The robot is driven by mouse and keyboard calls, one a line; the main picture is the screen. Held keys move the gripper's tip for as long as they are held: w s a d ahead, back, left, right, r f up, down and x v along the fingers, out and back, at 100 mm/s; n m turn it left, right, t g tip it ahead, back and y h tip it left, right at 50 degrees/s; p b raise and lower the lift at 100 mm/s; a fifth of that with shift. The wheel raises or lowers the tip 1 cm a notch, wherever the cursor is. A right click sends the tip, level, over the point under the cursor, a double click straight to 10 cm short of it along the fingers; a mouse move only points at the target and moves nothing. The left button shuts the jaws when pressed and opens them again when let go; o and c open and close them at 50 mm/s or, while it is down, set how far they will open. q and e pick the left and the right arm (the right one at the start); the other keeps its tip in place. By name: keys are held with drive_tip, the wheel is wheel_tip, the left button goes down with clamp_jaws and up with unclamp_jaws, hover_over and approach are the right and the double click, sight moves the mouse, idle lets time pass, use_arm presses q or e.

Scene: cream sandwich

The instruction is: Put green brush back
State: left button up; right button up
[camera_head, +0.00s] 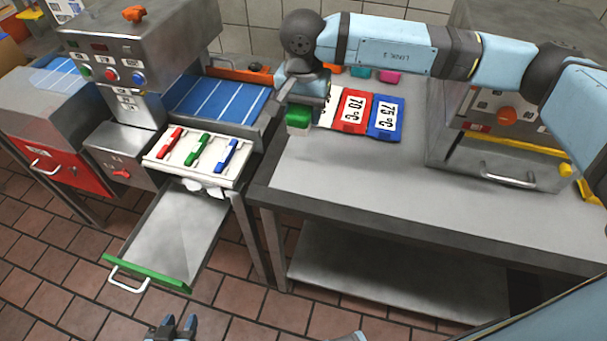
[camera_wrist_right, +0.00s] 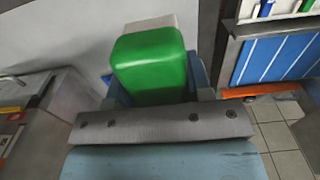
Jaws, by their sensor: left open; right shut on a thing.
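The green brush (camera_head: 298,116) has a green back and a pale lower part. My right gripper (camera_head: 304,98) is shut on it and holds it near the left edge of the grey table. It also shows in the right wrist view (camera_wrist_right: 150,62), between the blue fingers (camera_wrist_right: 196,72). I cannot tell whether the brush touches the table. My left gripper (camera_head: 172,328) is open and empty at the bottom edge of the head view, over the tiled floor.
Cards reading 70 and 75 °C (camera_head: 354,112) lie on the table (camera_head: 330,170). An oven-like machine (camera_head: 510,130) stands at right. At left, a white tray (camera_head: 238,148) holds red, green and blue handled items above an open, empty green-fronted drawer (camera_head: 180,235).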

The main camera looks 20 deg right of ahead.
drive_tip(key=p, duration=0.1)
hover_over(304, 176)
wheel_tip(304, 176, down, 15)
drive_tip(key=shift+a+r, duration=0.1)
drive_tip(key=shift+r, duration=0.05)
drive_tip(key=shift+f+p, duration=0.35)
drive_tip(key=shift+f, duration=1.5)
drive_tip(key=shift+f, duration=0.15)
drive_tip(key=o, duration=0.9)
drive_tip(key=shift+r, duration=0.35)
wheel_tip(304, 176, up, 12)
drive_tip(key=b, duration=0.1)
drive_tip(key=shift+f+b, duration=0.15)
drive_tip(key=shift+b, duration=0.15)
